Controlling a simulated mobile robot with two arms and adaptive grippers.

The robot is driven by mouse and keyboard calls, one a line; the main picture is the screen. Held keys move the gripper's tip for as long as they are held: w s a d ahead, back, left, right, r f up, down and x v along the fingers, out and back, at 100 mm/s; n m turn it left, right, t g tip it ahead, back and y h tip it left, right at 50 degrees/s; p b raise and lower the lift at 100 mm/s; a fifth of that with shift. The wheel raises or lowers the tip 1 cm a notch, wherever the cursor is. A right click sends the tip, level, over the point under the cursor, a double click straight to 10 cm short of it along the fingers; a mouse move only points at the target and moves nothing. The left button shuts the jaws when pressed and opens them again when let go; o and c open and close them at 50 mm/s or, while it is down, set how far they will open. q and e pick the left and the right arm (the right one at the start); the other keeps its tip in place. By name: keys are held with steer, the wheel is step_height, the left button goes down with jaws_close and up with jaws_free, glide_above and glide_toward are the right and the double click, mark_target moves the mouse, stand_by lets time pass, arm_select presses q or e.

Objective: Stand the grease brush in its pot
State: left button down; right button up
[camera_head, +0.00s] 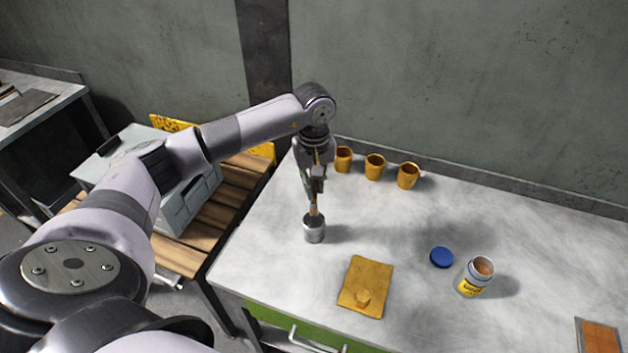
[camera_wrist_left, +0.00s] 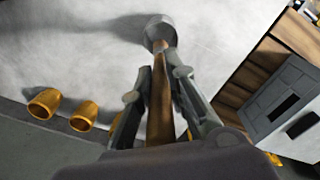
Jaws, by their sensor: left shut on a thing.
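My left gripper (camera_head: 315,187) points down over the table and is shut on the wooden handle of the grease brush (camera_head: 314,209). The handle also shows between the fingers in the left wrist view (camera_wrist_left: 159,105). A small grey metal pot (camera_head: 314,232) stands upright on the table directly below the gripper. The brush is nearly upright, and its lower end meets the pot's mouth. The bristles are hidden, so I cannot tell how deep they sit. The pot also shows at the top of the left wrist view (camera_wrist_left: 158,30). My right gripper is out of view.
Three orange cups (camera_head: 375,167) stand along the back wall. Grey bins (camera_head: 187,205) sit on a pallet at left.

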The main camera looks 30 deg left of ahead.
mark_target(314, 202)
arm_select(q)
steer(key=shift+f, duration=0.55)
step_height(314, 202, down, 6)
steer(key=b, duration=0.6)
steer(key=shift+r, duration=0.1)
steer(key=c, duration=1.5)
jaws_free()
steer(key=shift+r, duration=0.15)
step_height(314, 202, up, 12)
steer(key=shift+f, duration=0.15)
steer(key=shift+s+f, duration=0.1)
